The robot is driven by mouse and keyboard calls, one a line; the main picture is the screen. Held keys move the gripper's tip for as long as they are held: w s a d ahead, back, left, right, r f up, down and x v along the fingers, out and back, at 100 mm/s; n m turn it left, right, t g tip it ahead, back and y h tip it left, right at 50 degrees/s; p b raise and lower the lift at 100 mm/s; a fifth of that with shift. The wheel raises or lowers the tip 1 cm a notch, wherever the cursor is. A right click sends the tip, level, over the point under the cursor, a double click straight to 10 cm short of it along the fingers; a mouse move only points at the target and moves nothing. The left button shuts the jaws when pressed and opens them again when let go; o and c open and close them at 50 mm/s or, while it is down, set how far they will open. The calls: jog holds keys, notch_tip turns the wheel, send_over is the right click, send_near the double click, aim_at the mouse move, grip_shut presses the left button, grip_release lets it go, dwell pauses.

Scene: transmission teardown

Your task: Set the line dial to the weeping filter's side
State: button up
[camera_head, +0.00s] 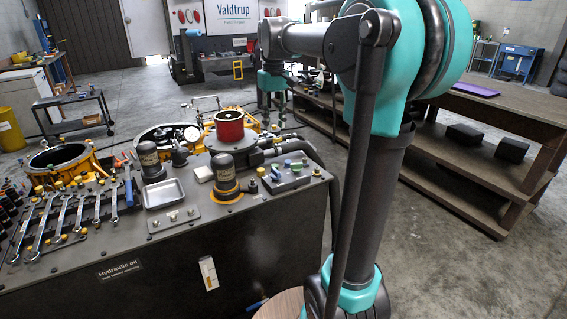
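Two dark filter canisters with pale bands stand on the hydraulic oil cabinet (110,290). The left filter (150,162) shows no clear ring at its foot. The right filter (223,172) has an amber-orange ring around its base; I cannot tell whether it is leaked oil or a fitted part. The line dial is not clearly identifiable. A plate with green and blue fittings (287,177) sits right of the right filter. A smaller plate with knobs (174,219) lies at the front edge. My gripper (273,118) hangs pointing down beyond the cabinet, small; its opening is unclear.
A shallow metal tray (165,193) lies between the filters. Several wrenches (62,218) cover the cabinet's left top. A red-sided drum (229,126) and dark hoses (312,160) stand behind the right filter. A wooden bench (470,150) is on the right, with open floor around.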

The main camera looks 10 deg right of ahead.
send_near(276, 170)
notch_tip(276, 170, down, 9)
jog(key=shift+w+r, duration=0.1)
jog(key=shift+r, duration=0.05)
dwell(0.4)
grip_shut()
